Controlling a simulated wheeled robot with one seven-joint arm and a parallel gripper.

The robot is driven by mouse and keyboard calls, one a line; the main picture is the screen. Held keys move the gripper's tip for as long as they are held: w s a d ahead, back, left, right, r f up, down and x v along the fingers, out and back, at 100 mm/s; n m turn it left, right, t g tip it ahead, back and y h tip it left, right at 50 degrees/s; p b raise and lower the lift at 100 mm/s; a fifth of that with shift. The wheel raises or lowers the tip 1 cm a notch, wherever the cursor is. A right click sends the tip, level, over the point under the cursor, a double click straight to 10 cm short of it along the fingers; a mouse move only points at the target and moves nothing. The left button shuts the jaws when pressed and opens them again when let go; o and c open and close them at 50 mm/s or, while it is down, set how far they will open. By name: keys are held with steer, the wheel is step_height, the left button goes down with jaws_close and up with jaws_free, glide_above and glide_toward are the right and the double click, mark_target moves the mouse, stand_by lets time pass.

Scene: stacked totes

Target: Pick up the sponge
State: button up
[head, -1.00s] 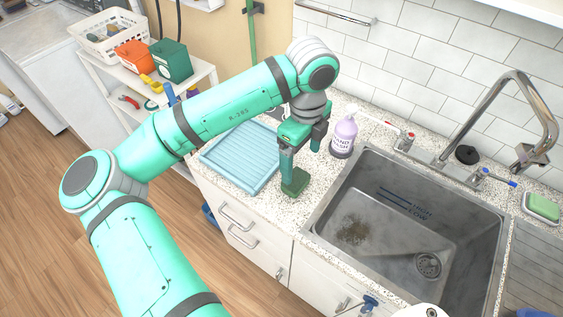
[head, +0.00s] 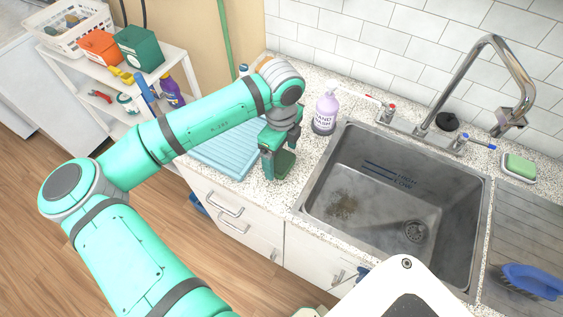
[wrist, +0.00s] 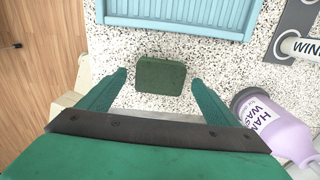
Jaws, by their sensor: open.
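The sponge is a dark green block (head: 286,162) on the speckled counter, left of the sink and in front of the blue tray. In the wrist view the sponge (wrist: 160,77) lies flat, centred just beyond the gap between the two green fingers. My gripper (head: 281,160) is open and points down over it, one finger to each side. The fingers look apart from the sponge, with counter showing between. In the head view a finger hides part of the sponge. I cannot tell the exact height of the fingertips above the counter.
A lilac hand-wash bottle (head: 326,108) stands close right of my gripper. The ribbed blue tray (head: 222,155) lies behind the sponge. The sink (head: 390,190) is to the right, with a tap, a green bar on a dish (head: 519,168) and a blue brush (head: 527,281).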

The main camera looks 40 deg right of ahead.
steer(key=shift+f, duration=0.5)
steer(key=c, duration=1.1)
